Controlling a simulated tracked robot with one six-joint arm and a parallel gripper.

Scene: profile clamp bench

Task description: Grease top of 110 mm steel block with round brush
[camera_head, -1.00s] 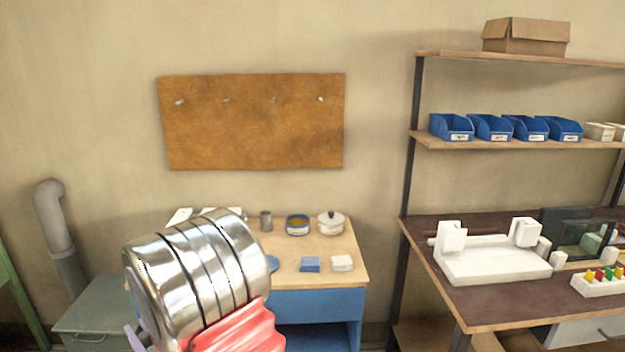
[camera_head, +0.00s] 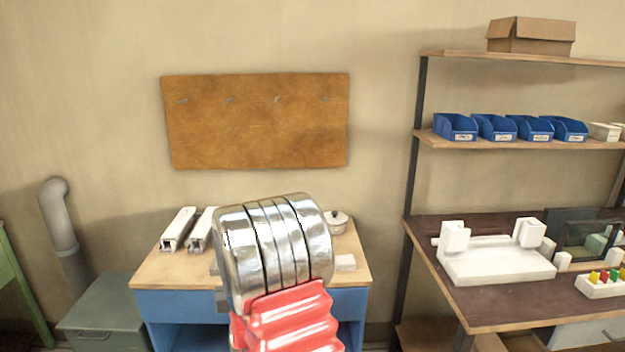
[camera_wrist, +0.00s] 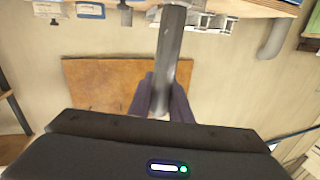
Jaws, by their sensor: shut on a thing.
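My gripper (camera_wrist: 164,98) is shut on a long dark grey bar (camera_wrist: 172,55) in the wrist view. In the head view my own steel-and-red arm hides the gripper and the bar. I cannot make out the 110 mm steel block. Two white channel-shaped profiles (camera_head: 178,229) lie at the left of the blue workbench (camera_head: 160,272). The middle of the bench is hidden behind my arm.
A lidded white pot (camera_head: 337,222) and a white block (camera_head: 345,262) stand at the bench's right side. A brown board (camera_head: 255,120) hangs behind. The right table (camera_head: 480,300) bears a white fixture (camera_head: 497,263). A grey bin (camera_head: 105,312) stands at left.

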